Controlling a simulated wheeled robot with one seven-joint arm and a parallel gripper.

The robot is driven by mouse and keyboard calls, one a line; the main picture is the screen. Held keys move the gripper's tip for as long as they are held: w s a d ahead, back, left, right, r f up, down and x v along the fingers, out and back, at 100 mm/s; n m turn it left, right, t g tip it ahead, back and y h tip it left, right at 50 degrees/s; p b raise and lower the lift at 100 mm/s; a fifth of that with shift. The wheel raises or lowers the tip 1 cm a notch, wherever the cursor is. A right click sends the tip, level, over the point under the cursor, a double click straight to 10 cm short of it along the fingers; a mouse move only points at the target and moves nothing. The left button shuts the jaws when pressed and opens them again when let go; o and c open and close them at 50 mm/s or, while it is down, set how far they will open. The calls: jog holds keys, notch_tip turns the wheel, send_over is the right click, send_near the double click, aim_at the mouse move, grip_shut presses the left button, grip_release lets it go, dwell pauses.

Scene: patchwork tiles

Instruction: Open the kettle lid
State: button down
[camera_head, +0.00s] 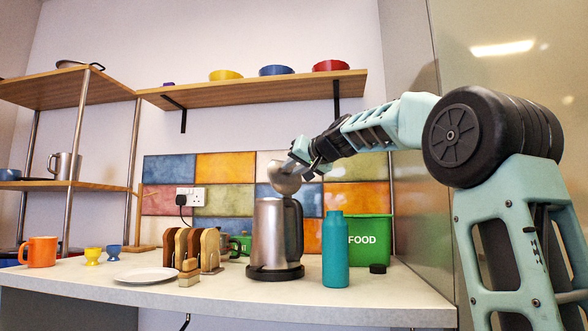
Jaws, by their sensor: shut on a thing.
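The kettle (271,236) is a brushed steel jug with a black handle at its right. It stands upright on a dark base (275,273) on the counter. Its steel lid (284,179) is tilted up above the kettle's top. My gripper (299,165) reaches in from the upper right and is shut at the lid's upper edge. The fingertips are small in view and partly merge with the lid. Whether the lid still touches the rim at the back cannot be told.
A teal bottle (335,250) and a green food bin (371,241) stand right of the kettle. A toast rack (210,250), a plate (147,275), egg cups and an orange mug (39,251) are at left. A shelf (255,91) with bowls hangs above.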

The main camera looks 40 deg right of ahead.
jog(key=c, duration=1.3)
grip_release()
jog(key=b+v, duration=0.2)
jog(key=v, duration=1.5)
jog(key=shift+s, duration=0.2)
jog(key=shift+w+f, duration=0.1)
